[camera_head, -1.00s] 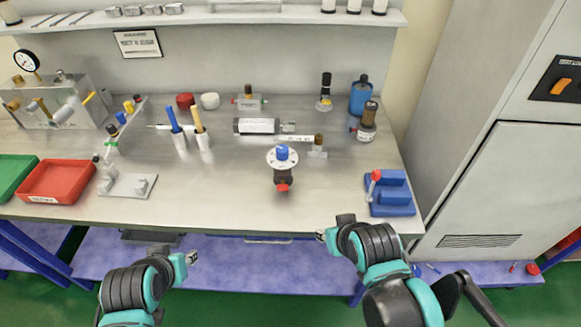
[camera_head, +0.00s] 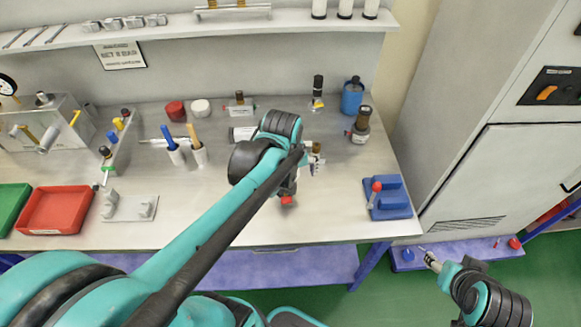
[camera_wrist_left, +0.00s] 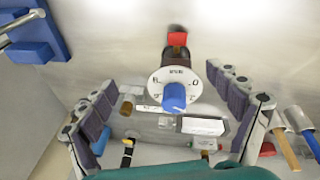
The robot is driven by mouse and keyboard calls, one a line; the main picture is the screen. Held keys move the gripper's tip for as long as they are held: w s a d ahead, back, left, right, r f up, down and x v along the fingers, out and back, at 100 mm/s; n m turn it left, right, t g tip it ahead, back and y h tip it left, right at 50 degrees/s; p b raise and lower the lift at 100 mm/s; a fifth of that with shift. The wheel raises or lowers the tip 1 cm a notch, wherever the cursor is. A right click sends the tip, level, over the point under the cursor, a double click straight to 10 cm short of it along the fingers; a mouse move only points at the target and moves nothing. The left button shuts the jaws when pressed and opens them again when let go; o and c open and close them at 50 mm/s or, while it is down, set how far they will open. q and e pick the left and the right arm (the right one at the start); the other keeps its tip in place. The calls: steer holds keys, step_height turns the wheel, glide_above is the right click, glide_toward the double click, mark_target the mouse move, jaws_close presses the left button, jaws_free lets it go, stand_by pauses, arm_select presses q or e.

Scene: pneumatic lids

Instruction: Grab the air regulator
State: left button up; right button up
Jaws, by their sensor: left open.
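The air regulator has a white dial, a blue knob, a dark body and a red cap. In the head view only its red cap (camera_head: 287,200) and part of the body show below my left wrist. In the left wrist view the regulator (camera_wrist_left: 168,80) shows its dial and knob, between the spread fingers. My left gripper (camera_wrist_left: 165,78) is open, with one finger on each side of the regulator; I see no clear contact. My right gripper (camera_head: 430,258) is off the bench's front right corner, and its jaws are too small to judge.
A white-labelled cylinder (camera_wrist_left: 202,126) and a brass-topped fitting (camera_head: 316,158) lie close behind the regulator. A blue block fixture (camera_head: 390,197) with a red-knobbed lever stands at the right. A red tray (camera_head: 55,210) is at the left. The front bench strip is mostly clear.

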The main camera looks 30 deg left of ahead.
arm_select(q)
steer(key=w+a+n+g+p, duration=0.1)
steer(key=n, duration=0.1)
steer(key=w+a+n+g+p, duration=0.1)
steer(key=a+n+p, duration=0.1)
steer(key=w+a+r+n+p, duration=0.1)
steer(key=w+n, duration=0.1)
steer(key=shift+w+a+g+p, duration=0.1)
steer(key=shift+a+g+p, duration=0.2)
steer(key=shift+g+p, duration=0.1)
steer(key=shift+a+f, duration=0.15)
steer(key=shift+f, duration=0.1)
steer(key=shift+n, duration=0.3)
step_height(320, 180, down, 8)
steer(key=shift+b, duration=0.95)
steer(key=shift+r, duration=0.15)
steer(key=c, duration=1.4)
arm_select(e)
step_height(320, 180, up, 5)
steer(key=shift+s+f, duration=0.1)
steer(key=shift+f, duration=0.05)
